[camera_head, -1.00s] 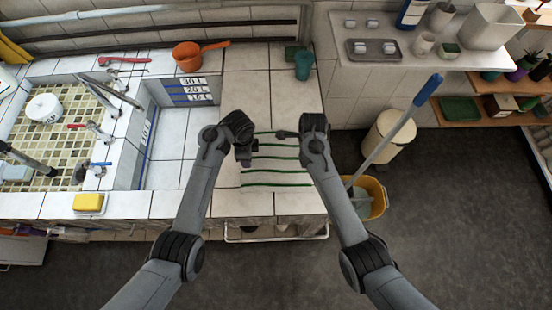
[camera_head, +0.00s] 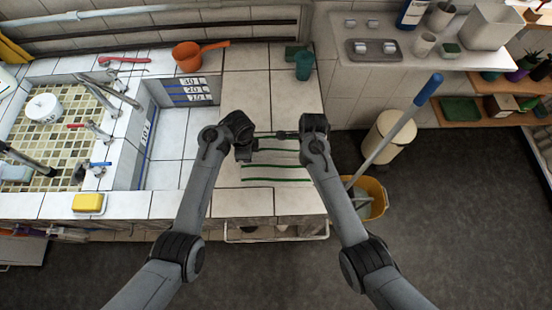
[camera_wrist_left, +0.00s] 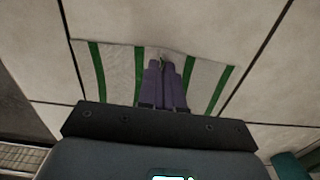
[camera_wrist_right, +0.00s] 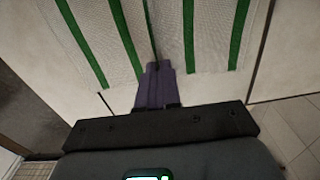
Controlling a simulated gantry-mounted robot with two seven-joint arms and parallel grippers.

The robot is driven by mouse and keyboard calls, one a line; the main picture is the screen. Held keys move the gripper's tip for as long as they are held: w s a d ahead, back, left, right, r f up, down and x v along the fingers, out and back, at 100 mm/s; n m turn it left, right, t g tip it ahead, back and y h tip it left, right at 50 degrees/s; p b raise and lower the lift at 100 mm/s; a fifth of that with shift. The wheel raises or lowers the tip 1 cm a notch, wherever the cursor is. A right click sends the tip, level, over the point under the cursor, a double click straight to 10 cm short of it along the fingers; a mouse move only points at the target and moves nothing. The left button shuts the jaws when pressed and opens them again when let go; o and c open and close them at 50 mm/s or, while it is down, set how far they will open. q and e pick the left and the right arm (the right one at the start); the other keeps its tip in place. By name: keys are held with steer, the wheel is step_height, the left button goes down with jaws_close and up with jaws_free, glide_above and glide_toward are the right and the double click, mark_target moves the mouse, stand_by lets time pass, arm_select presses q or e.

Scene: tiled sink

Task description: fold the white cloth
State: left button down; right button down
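The white cloth (camera_head: 262,173) with green stripes lies on the tiled counter near its front edge, between my two arms. Its far part is partly hidden by my grippers. My left gripper (camera_head: 252,152) is at its left side. In the left wrist view, the closed fingers (camera_wrist_left: 160,68) pinch the edge of the cloth (camera_wrist_left: 118,65), which bunches at the tips. My right gripper (camera_head: 283,134) is at the cloth's far right part. In the right wrist view, its fingers (camera_wrist_right: 153,68) are together at the edge of the cloth (camera_wrist_right: 208,40) and appear to grip it.
A sink basin (camera_head: 55,130) with taps is at the left, with a yellow sponge (camera_head: 88,203) on its front rim. An orange dipper (camera_head: 190,57) and a teal cup (camera_head: 304,65) stand behind. A yellow mop bucket (camera_head: 372,195) is right of the counter.

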arm_select(q)
steer(key=shift+r, duration=0.1)
arm_select(e)
steer(key=shift+r, duration=0.1)
stand_by(0.4)
